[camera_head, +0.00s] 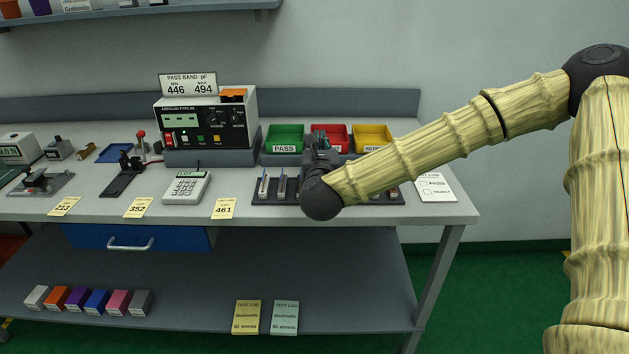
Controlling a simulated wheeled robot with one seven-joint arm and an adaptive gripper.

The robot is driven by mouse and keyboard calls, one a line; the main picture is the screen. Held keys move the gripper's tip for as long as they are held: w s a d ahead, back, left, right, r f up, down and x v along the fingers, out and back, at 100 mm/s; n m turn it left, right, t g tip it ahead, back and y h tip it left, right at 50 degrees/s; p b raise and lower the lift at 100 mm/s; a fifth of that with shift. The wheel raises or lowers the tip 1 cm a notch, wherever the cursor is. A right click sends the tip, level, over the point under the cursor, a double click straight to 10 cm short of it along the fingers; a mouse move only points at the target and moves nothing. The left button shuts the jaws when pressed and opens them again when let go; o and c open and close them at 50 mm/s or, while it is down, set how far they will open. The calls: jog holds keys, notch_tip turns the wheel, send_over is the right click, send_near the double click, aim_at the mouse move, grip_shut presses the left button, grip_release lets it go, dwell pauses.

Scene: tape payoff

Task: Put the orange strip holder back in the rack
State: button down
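A small orange piece (233,95) lies on top of the white test instrument (249,109). It may be the orange strip holder, but it is too small to be sure. A dark rack (262,197) lies near the front of the bench with a few upright holders in its left part; my arm hides its middle. My dark gripper (320,140) is above and behind the rack, in front of the green and red trays, to the right of and lower than the orange piece. Its fingers are small and partly hidden, so its opening does not show.
Green (284,139), red (333,133) and yellow (372,138) trays stand behind the rack. A calculator (187,187) and a red-knobbed lever device (141,145) stand to the left. A shelf hangs above the bench. Small coloured boxes, one orange (54,298), stand on the lower shelf.

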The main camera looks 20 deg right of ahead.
notch_tip(320, 180, down, 6)
jog(key=shift+r+p, duration=0.1)
jog(key=shift+p, duration=0.25)
jog(key=shift+f, duration=1.85)
jog(key=shift+f, duration=0.2)
jog(key=c, duration=1.7)
grip_release()
jog(key=shift+o, duration=0.3)
jog(key=shift+r, duration=0.1)
jog(key=shift+r, duration=0.1)
